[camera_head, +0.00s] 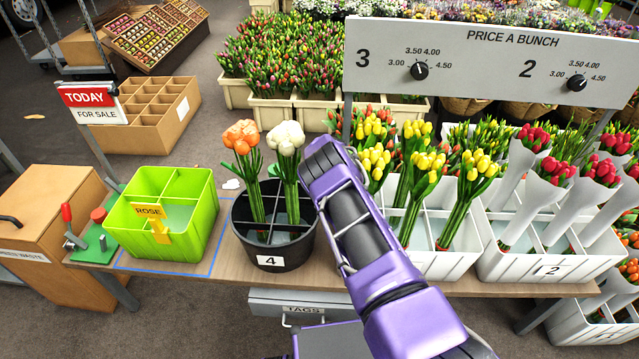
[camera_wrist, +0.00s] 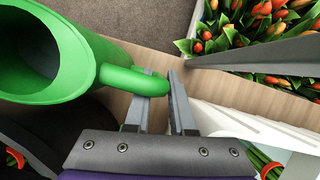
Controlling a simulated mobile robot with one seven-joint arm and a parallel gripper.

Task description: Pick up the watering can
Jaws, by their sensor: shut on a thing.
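The watering can (camera_wrist: 72,68) is a green, open-topped vessel at the upper left of the wrist view. Its rounded green handle (camera_wrist: 120,76) reaches right, in between the fingers of my gripper (camera_wrist: 161,78). My gripper is shut on this handle. In the head view my purple arm reaches over the bench and hides the can and the fingers. Whether the can touches the bench, I cannot tell.
A green divided box (camera_head: 190,232) stands further left on the wooden bench (camera_head: 205,276). White divided crates (camera_head: 440,265) of tulips stand on the right, under a price board (camera_head: 480,75).

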